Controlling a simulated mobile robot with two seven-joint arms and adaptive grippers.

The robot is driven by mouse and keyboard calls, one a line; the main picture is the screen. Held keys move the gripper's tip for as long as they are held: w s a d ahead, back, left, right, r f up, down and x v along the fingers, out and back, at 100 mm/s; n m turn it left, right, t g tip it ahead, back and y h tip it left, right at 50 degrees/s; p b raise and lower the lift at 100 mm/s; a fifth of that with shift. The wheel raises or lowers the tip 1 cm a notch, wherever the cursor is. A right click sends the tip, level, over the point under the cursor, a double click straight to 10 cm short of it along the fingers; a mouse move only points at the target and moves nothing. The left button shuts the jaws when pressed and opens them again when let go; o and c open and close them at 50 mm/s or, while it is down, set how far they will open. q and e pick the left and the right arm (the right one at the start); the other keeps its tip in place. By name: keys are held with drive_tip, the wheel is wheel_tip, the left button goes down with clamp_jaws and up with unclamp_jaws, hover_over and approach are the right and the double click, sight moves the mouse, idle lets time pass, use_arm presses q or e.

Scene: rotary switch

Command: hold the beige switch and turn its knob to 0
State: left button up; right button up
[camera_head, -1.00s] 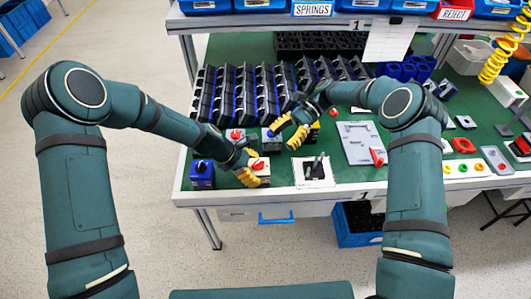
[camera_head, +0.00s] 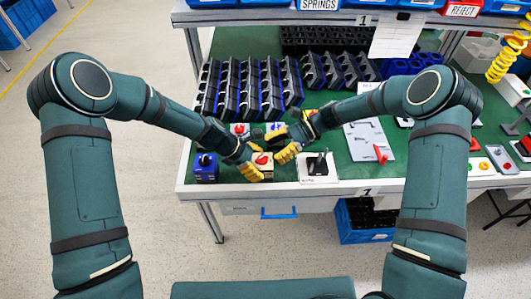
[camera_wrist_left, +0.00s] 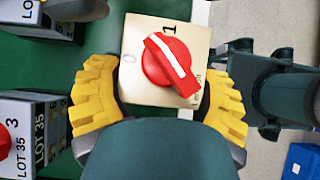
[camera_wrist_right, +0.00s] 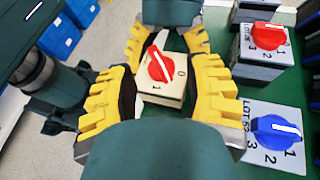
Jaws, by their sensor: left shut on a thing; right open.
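The beige switch (camera_head: 262,160) has a red knob (camera_wrist_left: 170,62) with a white stripe. It stands near the table's front edge. In the left wrist view, one end of the stripe lies between the 0 mark at left and the 1 mark at top. My left gripper (camera_head: 254,171) is shut on the switch body, with a yellow finger on either side. My right gripper (camera_head: 285,152) is open just right of the switch. In the right wrist view, its spread fingers (camera_wrist_right: 165,100) frame the switch and knob (camera_wrist_right: 158,65) without visibly gripping them.
Grey switches with a red knob (camera_wrist_right: 266,36) and a blue knob (camera_wrist_right: 276,132) stand close by. A blue box switch (camera_head: 205,172) is left of my left gripper. A white plate with a dark part (camera_head: 318,168) lies to the right.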

sight(262, 156)
drive_tip(key=shift+x, duration=1.55)
clamp_jaws()
